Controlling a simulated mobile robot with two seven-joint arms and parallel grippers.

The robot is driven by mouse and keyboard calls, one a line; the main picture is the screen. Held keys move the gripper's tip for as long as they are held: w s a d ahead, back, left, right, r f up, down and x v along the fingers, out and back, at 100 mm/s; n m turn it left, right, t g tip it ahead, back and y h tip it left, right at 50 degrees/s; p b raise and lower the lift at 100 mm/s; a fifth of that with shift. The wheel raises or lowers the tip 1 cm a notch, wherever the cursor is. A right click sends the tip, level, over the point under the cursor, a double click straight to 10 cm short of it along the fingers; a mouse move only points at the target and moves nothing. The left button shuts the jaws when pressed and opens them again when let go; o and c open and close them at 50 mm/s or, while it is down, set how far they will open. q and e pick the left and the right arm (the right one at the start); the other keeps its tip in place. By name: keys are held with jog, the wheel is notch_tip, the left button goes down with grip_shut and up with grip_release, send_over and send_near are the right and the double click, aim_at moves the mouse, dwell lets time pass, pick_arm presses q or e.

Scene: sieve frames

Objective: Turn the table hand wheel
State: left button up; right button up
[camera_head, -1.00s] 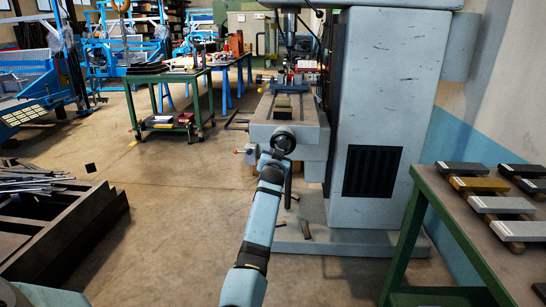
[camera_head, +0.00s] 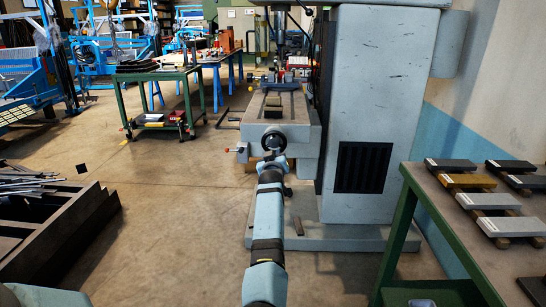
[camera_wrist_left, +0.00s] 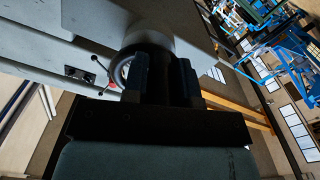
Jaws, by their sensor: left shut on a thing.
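The table hand wheel (camera_head: 274,139) is a dark round wheel on the front end of the grey machine table, near the middle of the head view. My left gripper (camera_head: 272,158) is at the wheel, at the end of a pale blue arm reaching up from the bottom. In the left wrist view, the gripper (camera_wrist_left: 163,70) is shut, with its dark fingers at the wheel's rim. A grey ring part of the wheel (camera_wrist_left: 121,70) shows left of the fingers; the rest is hidden behind them. The exact grip contact is dark and hard to see. My right gripper is not in view.
The grey machine column (camera_head: 372,110) stands right of the wheel. A small red-tipped handle (camera_head: 240,150) sticks out left of it. A green workbench (camera_head: 440,195) with metal blocks is at the right, and a dark bin (camera_head: 60,225) at the left. Open floor lies between bin and machine.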

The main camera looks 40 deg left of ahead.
pick_arm(q)
jog(key=shift+a+r, duration=0.1)
jog(key=shift+r, duration=0.15)
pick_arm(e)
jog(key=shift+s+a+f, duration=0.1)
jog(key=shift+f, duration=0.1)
pick_arm(q)
jog(key=o, duration=0.9)
jog(key=shift+o, duration=0.2)
jog(key=shift+s+f, duration=0.1)
jog(key=shift+f, duration=0.1)
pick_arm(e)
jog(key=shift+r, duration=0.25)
